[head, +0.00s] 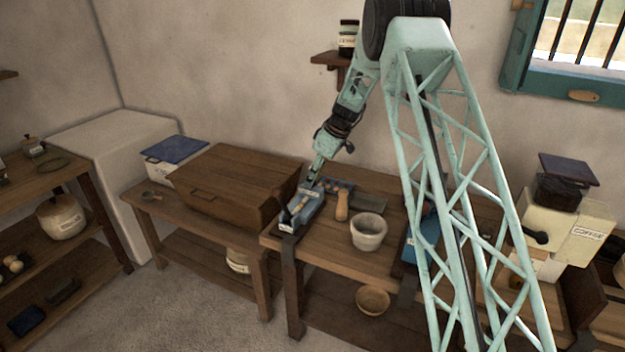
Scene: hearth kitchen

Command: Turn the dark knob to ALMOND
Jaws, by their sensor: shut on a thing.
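A light blue device (305,215) with a dark front end sits at the left front of the middle wooden bench. My gripper (311,183) reaches down from above to the far end of this device, its fingers shut and touching there. The dark knob is too small and too covered by the fingers to make out clearly; the fingers close at the place where it appears to be. No ALMOND mark can be read at this size, so the knob's pointing direction cannot be told.
A wooden box (235,183) stands close to the left. A wooden-handled tool (342,206), a pale stone mortar (368,233) and a dark tray (369,202) lie to the right. A cream coffee grinder (565,228) stands further right. A bowl (372,300) sits on the lower shelf.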

